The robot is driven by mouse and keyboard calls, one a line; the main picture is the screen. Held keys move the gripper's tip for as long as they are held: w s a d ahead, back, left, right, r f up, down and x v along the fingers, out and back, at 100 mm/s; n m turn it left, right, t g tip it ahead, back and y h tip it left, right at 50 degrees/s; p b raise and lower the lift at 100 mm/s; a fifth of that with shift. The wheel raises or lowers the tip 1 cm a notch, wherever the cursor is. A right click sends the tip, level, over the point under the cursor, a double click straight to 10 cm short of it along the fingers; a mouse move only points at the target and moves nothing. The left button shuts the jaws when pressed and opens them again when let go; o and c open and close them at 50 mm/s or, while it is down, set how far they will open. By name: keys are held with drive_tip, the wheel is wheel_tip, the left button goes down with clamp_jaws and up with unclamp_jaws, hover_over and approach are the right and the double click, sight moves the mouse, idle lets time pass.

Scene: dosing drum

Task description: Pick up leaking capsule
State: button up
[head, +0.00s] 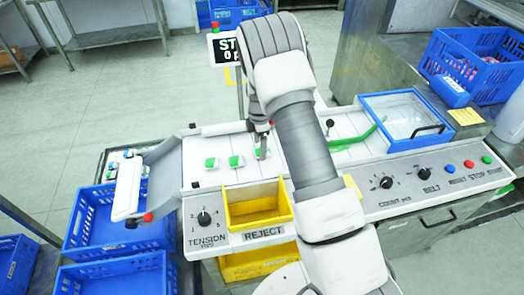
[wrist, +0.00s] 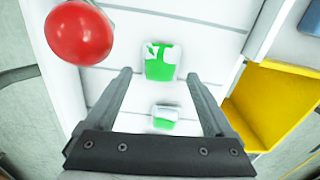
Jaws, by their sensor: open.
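Several green-and-white capsules lie in a row on the white belt bed, among them a left one (head: 212,163), a middle one (head: 237,160) and one below my gripper (head: 260,153). I cannot tell which one leaks. My gripper (wrist: 159,75) is open and empty, pointing down at the bed. In the wrist view one capsule (wrist: 161,63) lies just beyond the fingertips, its green face broken by white patches. Another capsule (wrist: 166,118) shows between the two fingers, clear of both. My arm hides part of the bed in the head view.
A yellow reject bin (head: 232,218) is set in the panel in front of the bed. It also shows in the wrist view (wrist: 240,110). A red ball-shaped knob (wrist: 78,33) stands left of the fingers. A clear-lidded blue box (head: 375,103) is at right. Blue crates (head: 75,215) stand at left.

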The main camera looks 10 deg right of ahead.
drive_tip(key=shift+f, duration=0.7)
clamp_jaws()
drive_tip(key=shift+r, duration=0.15)
